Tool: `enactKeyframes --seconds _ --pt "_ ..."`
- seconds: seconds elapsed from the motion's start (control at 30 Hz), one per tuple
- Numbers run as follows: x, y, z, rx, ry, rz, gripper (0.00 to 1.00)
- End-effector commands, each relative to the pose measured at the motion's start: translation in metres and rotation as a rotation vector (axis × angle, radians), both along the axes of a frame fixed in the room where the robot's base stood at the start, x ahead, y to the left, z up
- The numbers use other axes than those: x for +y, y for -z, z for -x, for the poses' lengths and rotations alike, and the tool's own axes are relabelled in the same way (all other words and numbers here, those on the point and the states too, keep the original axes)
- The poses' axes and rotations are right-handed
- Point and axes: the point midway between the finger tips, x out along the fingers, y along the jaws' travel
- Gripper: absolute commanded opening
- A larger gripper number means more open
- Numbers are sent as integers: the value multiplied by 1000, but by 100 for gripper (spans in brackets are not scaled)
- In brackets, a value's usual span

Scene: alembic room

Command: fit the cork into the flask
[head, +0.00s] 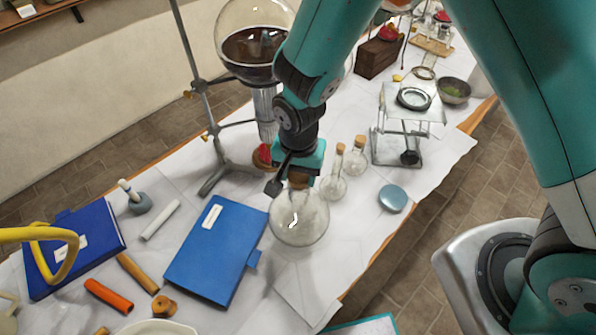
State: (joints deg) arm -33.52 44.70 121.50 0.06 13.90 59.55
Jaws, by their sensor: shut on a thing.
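The flask (300,218) is a round clear glass vessel standing on the white-covered table near its right edge. My gripper (298,178) is directly over its neck in the head view, pointing down. It is shut on the brown cork (298,177), which shows only in part between the fingers. The cork is at the top of the flask, but the fingers hide the neck. I cannot tell whether the cork is inside the neck or just above it.
Two small corked flasks (333,187) stand close to the right. A metal stand (215,178) with a large dark-filled glass globe (252,45) is behind on the left. A blue folder (215,250) lies left of the flask. A blue-grey disc (393,198) lies near the table's right edge.

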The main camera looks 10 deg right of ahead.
Motion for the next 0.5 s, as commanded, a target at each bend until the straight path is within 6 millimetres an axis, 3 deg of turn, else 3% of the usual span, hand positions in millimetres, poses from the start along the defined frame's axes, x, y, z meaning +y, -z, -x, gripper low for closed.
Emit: enactKeyframes --seconds 0.43,0.47,0.5 --pt "0 2 0 0 0 0 32" --pt "0 2 0 0 0 0 58" --pt "0 2 0 0 0 0 67"
